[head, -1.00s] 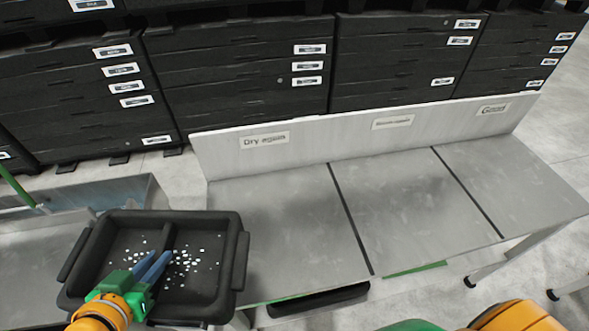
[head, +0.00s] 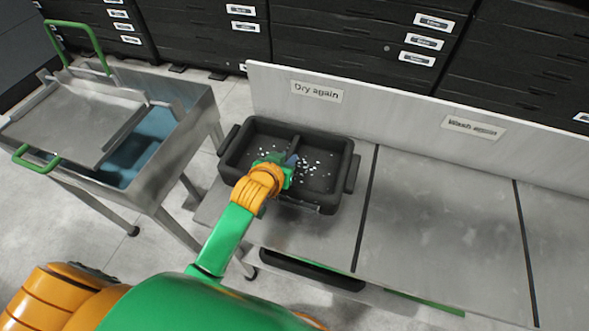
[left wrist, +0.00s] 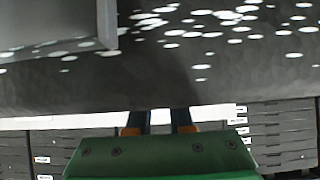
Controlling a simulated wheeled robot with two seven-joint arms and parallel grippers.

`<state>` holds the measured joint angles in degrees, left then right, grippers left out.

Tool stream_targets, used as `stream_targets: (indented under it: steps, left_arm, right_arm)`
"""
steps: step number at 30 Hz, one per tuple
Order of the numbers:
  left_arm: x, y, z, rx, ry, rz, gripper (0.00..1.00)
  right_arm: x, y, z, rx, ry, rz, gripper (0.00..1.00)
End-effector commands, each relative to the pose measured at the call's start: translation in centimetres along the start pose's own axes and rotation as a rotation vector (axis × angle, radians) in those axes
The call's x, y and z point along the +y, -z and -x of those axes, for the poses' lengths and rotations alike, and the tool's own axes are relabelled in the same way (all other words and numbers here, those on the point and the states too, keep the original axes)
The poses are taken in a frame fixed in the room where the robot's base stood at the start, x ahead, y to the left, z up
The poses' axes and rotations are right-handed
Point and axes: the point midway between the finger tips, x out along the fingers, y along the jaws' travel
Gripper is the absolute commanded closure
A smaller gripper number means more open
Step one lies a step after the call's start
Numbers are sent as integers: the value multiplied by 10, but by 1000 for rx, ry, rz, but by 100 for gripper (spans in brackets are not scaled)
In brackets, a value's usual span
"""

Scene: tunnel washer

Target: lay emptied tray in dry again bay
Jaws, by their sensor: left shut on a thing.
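The black two-compartment tray (head: 328,203) is in the head view, over the left bay marked "Dry again" (head: 317,92). Small white bits lie in it, mostly right of its divider. I cannot tell whether it touches the bay's grey surface (head: 300,235). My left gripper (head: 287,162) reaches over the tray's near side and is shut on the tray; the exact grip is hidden. In the left wrist view, the tray floor (left wrist: 240,75) with white bits fills the upper part, beyond the blue fingers (left wrist: 160,122). My right gripper is not in view.
A steel cart (head: 165,175) with green handles stands left of the bench. A white back panel (head: 400,105) runs behind the bays. The "Wash again" bay (head: 445,215) is clear. Black drawer stacks (head: 345,40) stand behind. A black bin edge (head: 305,270) shows below the bench front.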

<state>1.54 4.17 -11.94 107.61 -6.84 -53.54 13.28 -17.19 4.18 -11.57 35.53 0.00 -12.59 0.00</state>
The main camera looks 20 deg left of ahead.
Motion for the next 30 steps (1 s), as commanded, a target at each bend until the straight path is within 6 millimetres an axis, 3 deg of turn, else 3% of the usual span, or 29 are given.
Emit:
stream_targets:
  steps: [9,18,19,22,30]
  left_arm:
    - [11,-34,-37,-2,0,-1,100]
    - [11,-36,-39,0,0,1,100]
    - [10,-37,-39,-1,0,1,78]
    - [10,-37,-39,-1,0,1,51]
    - [10,-36,-38,-1,1,1,50]
  right_arm:
    - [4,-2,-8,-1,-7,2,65]
    - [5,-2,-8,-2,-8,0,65]
    - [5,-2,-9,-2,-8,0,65]
    - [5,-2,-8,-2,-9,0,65]
    - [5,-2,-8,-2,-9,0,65]
